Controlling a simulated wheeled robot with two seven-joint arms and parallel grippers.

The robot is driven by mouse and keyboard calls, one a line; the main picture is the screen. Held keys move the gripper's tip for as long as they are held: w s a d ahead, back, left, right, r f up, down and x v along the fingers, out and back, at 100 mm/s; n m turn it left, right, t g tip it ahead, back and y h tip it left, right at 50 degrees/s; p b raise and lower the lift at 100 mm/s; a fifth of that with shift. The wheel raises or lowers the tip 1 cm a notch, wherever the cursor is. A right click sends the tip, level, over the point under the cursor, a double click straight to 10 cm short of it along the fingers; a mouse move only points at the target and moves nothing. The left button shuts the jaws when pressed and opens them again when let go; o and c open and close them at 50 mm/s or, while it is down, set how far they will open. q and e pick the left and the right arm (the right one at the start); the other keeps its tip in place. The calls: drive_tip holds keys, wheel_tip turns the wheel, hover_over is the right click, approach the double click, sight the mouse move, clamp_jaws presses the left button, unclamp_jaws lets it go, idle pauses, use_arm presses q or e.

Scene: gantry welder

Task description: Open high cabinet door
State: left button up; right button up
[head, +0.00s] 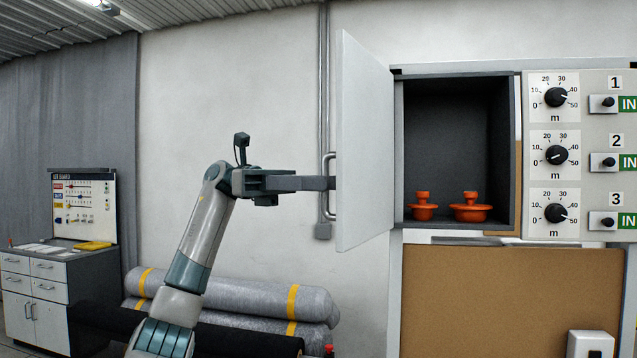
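The high cabinet (455,130) has its white door (362,145) swung wide open to the left, so the dark inside shows. The door has a metal loop handle (329,208) on its left-facing side. My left gripper (326,183) is at the middle of this handle, its fingers seen from the side and covering part of it. The fingertips reach close to the door face. The near finger hides whether the fingers are closed around the handle. My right gripper is not in view.
Two orange flanged parts, a small one (423,208) and a larger one (470,209), stand on the cabinet floor. A dial panel (578,120) is at right. Grey rolls (240,298) lie below my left arm. A drawer unit (40,290) stands at left.

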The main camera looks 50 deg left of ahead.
use_arm(q)
drive_tip(key=shift+w+a, duration=0.1)
drive_tip(key=shift+a, duration=0.1)
drive_tip(key=p+v, duration=0.5)
drive_tip(key=v, duration=1.2)
idle(0.6)
